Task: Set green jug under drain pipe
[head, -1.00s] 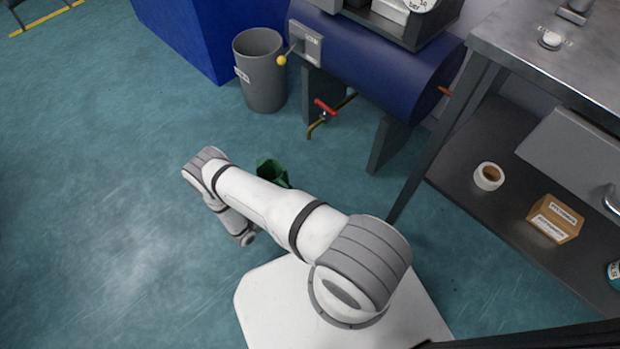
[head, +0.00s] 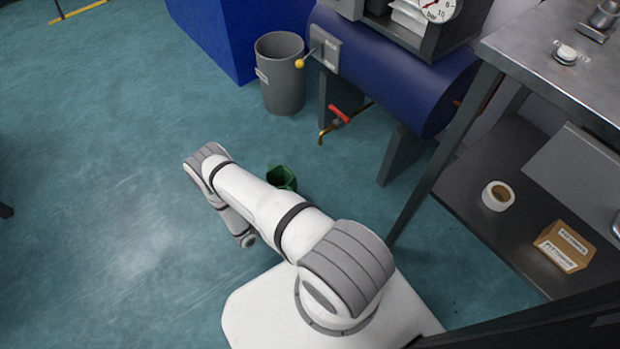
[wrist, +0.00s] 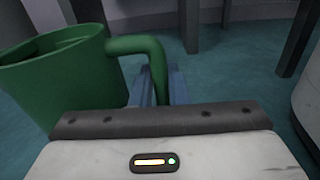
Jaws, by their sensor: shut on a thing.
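The green jug (head: 281,178) shows just behind my arm in the head view, partly hidden by it. In the wrist view the jug (wrist: 55,85) fills the left side, with its handle reaching right to my gripper (wrist: 160,88). The gripper is shut on the handle, and the jug looks roughly upright. The drain pipe (head: 324,134) is a brass pipe with a red valve handle (head: 339,114), coming from under the blue tank (head: 400,75). The jug is apart from the pipe's outlet, nearer to me and a little left.
A grey bin (head: 281,80) stands left of the tank. A dark tank leg (head: 398,155) stands right of the pipe. A metal bench (head: 545,60) with a lower shelf (head: 490,225) is on the right.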

